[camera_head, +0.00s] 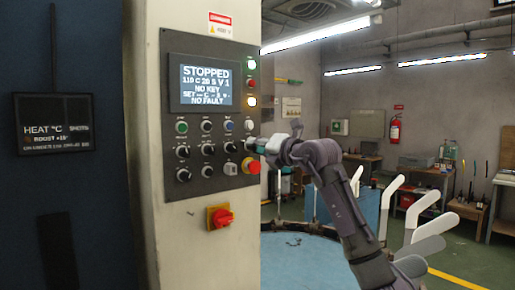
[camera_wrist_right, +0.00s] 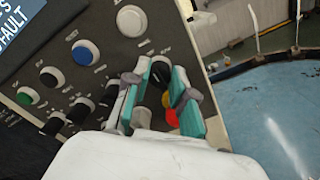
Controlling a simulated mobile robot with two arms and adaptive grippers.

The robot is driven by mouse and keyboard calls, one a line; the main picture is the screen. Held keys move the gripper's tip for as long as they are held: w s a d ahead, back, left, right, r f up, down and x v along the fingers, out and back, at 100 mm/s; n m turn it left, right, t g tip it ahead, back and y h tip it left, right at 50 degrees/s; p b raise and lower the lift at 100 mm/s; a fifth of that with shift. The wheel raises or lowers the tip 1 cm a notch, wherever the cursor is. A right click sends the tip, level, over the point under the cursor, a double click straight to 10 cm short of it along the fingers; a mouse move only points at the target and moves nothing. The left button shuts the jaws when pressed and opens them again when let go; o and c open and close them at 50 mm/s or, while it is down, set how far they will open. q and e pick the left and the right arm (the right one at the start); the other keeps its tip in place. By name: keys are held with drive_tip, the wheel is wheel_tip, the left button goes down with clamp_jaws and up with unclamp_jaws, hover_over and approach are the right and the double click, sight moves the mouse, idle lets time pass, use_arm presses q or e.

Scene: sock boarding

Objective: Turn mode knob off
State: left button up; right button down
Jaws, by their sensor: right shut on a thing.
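The dark control panel (camera_head: 222,186) is on the pale machine column in the head view. It carries rows of buttons and black knobs below a lit screen (camera_head: 206,85) reading "STOPPED", "NO KEY" and "NO FAULT". My right gripper (camera_head: 254,145) is at the panel's right edge. In the wrist view its teal fingers (camera_wrist_right: 160,70) are shut on a black knob (camera_wrist_right: 160,75), one finger on each side. The knob's label and pointer cannot be read, and the gripper hides it in the head view. My left gripper is not in view.
A red emergency button (camera_head: 253,166) is just below the gripper; it shows partly behind the fingers in the wrist view (camera_wrist_right: 171,117). A red rotary switch (camera_head: 222,217) sits lower on the column. A round blue table (camera_head: 300,250) stands to the right.

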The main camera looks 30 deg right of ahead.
drive_tip(key=c, duration=1)
unclamp_jaws()
drive_tip(key=shift+o, duration=0.2)
drive_tip(key=s+d, duration=0.1)
drive_tip(key=s, duration=1.1)
drive_tip(key=shift+f, duration=0.1)
